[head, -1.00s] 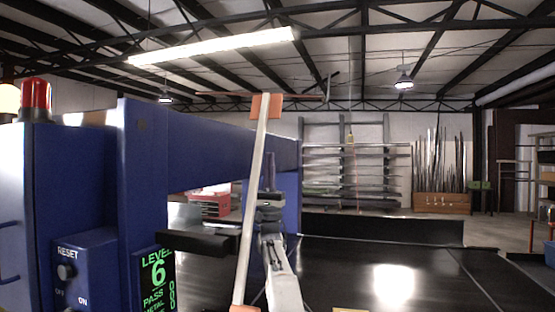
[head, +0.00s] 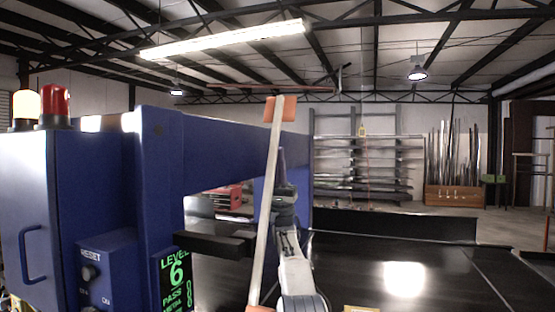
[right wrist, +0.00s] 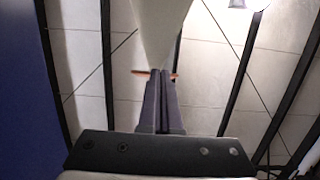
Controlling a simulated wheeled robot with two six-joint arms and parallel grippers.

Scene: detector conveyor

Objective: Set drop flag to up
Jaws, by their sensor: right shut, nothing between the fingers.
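A long white bar (head: 267,210) with orange ends, which looks like the drop flag, stands nearly upright in the head view, its top leaning slightly right. Its lower end is at the bottom edge of the picture. My right gripper (head: 281,160) points up just right of the bar, partly behind it. Its fingers (right wrist: 160,100) are together and empty in the right wrist view. A broad pale shape, perhaps the bar, runs above the fingertips there; I cannot tell whether they touch it. My left gripper is not in view.
The blue detector housing (head: 160,180) fills the left, with a control box (head: 108,265), green display (head: 175,280) and warning lamps (head: 55,105). A black arm (head: 215,245) juts out beside the bar. The black conveyor belt (head: 360,260) is clear on the right.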

